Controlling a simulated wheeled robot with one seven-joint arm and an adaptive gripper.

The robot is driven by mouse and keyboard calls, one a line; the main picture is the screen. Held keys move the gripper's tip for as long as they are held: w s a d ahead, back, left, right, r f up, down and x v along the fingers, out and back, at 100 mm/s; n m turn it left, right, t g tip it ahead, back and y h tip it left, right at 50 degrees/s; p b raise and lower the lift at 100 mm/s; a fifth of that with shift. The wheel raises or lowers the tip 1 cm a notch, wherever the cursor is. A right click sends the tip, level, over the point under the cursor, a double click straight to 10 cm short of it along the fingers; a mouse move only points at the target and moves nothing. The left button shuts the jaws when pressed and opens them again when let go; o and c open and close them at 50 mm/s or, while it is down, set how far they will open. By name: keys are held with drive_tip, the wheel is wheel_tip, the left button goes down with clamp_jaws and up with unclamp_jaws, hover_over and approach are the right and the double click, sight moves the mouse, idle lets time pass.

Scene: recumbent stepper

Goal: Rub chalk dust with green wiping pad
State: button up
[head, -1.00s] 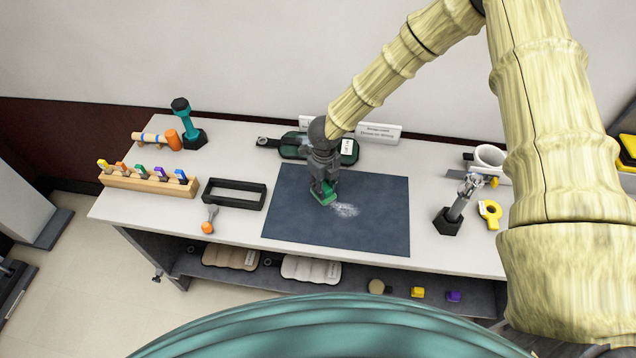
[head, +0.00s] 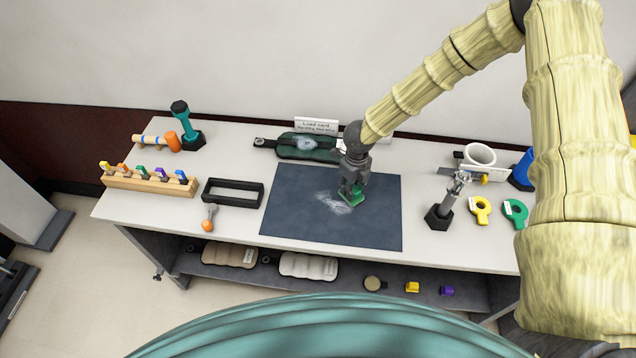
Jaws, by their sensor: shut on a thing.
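The green wiping pad (head: 352,200) is in my gripper (head: 354,188), which is shut on it from above. The pad is low over the dark blue mat (head: 290,215), at the right end of the white chalk dust; whether it presses on the mat I cannot tell. The chalk dust (head: 332,202) is a pale smear near the middle of the mat. The pad hides part of the mat and perhaps some dust under it.
A black open frame (head: 233,181) and a wooden rack (head: 150,182) of coloured pegs lie left of the mat. A dark green tray-like item (head: 290,146) lies behind it.

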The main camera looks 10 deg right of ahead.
drive_tip(key=shift+s+d+r+p, duration=0.15)
drive_tip(key=shift+d+r+p, duration=0.1)
drive_tip(key=shift+p, duration=0.15)
wheel_tip(320, 180, up, 2)
drive_tip(key=shift+d+r+p, duration=0.1)
drive_tip(key=shift+p, duration=0.2)
drive_tip(key=r+p, duration=0.2)
drive_tip(key=r, duration=0.1)
drive_tip(key=shift+a, duration=0.2)
drive_tip(key=shift+r, duration=1.05)
